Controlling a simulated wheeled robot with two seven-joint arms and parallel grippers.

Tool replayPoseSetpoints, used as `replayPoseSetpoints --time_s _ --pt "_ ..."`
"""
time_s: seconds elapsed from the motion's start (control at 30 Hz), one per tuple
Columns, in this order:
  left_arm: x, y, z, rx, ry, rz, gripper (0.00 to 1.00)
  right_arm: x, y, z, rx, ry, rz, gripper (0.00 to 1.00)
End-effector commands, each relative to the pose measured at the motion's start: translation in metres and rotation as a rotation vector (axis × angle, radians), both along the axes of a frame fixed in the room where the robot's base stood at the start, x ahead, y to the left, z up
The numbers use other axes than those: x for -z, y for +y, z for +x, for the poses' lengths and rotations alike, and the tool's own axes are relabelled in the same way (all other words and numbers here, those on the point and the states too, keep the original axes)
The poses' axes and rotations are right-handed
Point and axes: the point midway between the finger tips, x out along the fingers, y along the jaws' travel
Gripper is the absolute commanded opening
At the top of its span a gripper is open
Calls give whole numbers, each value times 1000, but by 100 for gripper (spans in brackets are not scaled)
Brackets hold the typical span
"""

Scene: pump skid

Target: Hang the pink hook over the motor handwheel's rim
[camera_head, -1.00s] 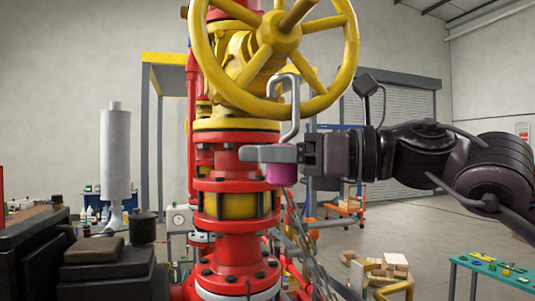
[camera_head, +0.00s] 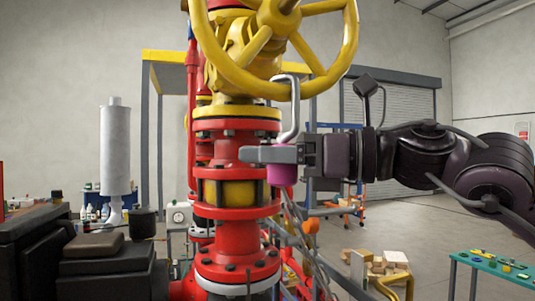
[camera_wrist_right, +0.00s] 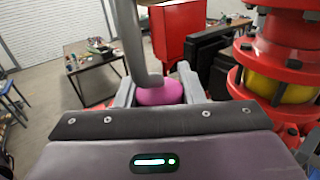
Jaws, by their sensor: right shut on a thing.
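The yellow handwheel (camera_head: 342,62) stands on top of the red and yellow valve column. The hook has a pink grip (camera_head: 283,174) and a grey bent rod (camera_head: 295,112) rising from it, its top bend at the lower rim. I cannot tell whether the rod touches the rim or is in front of it. My right gripper (camera_head: 285,154) is shut on the pink grip, in front of the red flanges. The pink grip (camera_wrist_right: 160,93) shows between the fingers in the right wrist view, with the rod going up. My left gripper is not in view.
The red flanged column (camera_head: 238,225) stands close behind and left of the gripper. A chain (camera_head: 305,240) hangs below the grip. A dark block (camera_head: 105,265) is at lower left, a green table (camera_head: 500,268) at lower right.

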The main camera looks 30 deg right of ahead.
Motion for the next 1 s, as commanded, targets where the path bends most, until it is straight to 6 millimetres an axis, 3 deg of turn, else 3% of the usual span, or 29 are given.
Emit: replayPoseSetpoints --time_s 0.37,0.4,0.6,0.87,1.0 --pt "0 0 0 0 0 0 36 -1 0 0 0 -1 1 10" --pt "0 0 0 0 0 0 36 -1 0 0 0 -1 1 38" --pt "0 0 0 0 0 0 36 -1 0 0 0 -1 1 61" --pt "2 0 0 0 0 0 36 1 -1 -1 0 0 0 61" --pt "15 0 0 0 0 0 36 3 -9 -10 1 -4 0 61"
